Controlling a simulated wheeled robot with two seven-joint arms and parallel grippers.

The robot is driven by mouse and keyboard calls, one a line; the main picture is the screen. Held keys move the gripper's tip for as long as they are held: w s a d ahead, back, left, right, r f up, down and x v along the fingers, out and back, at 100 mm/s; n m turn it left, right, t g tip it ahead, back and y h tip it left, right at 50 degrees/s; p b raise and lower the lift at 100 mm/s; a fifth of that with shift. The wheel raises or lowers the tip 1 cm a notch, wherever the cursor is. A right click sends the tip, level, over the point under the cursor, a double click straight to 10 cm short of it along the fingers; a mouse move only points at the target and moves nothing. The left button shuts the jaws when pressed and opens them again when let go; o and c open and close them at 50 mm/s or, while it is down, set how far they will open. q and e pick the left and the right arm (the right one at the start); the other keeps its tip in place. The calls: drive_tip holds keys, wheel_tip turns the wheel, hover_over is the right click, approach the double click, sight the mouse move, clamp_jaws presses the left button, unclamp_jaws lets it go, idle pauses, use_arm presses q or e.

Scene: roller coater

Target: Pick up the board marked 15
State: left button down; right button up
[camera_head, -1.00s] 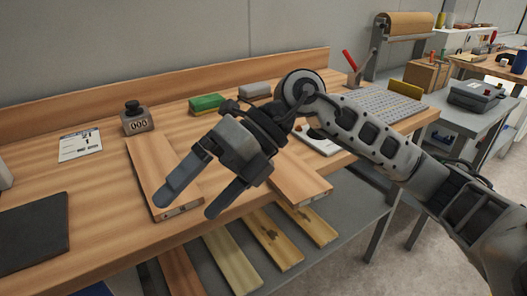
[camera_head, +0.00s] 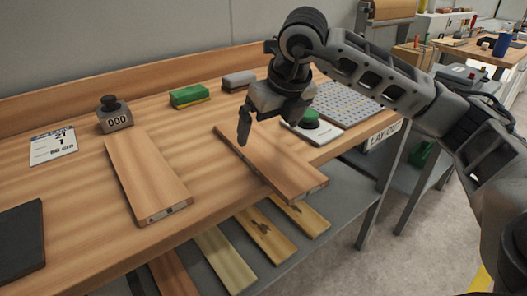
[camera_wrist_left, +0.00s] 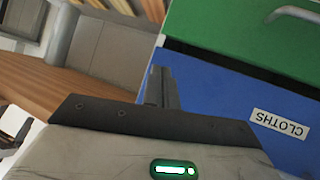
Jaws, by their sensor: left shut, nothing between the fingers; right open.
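Two wooden boards lie on the workbench in the head view: a left board (camera_head: 146,178) and a right board (camera_head: 285,170). Each has small marks on its near end, too small to read, so I cannot tell which is marked 15. My right gripper (camera_head: 246,128) is above the far part of the right board, fingers pointing down. One finger shows clearly; the other is hard to make out. It is open and holds nothing. My left gripper (camera_wrist_left: 162,88) shows only in the left wrist view, shut and empty, in front of a blue drawer front labelled CLOTHS (camera_wrist_left: 235,110).
More boards (camera_head: 265,235) lie on the shelf below the bench (camera_head: 80,235).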

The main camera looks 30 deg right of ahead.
sight(264, 149)
drive_tip(key=shift+x, duration=2.95)
drive_tip(key=shift+d, duration=0.15)
drive_tip(key=c, duration=1.1)
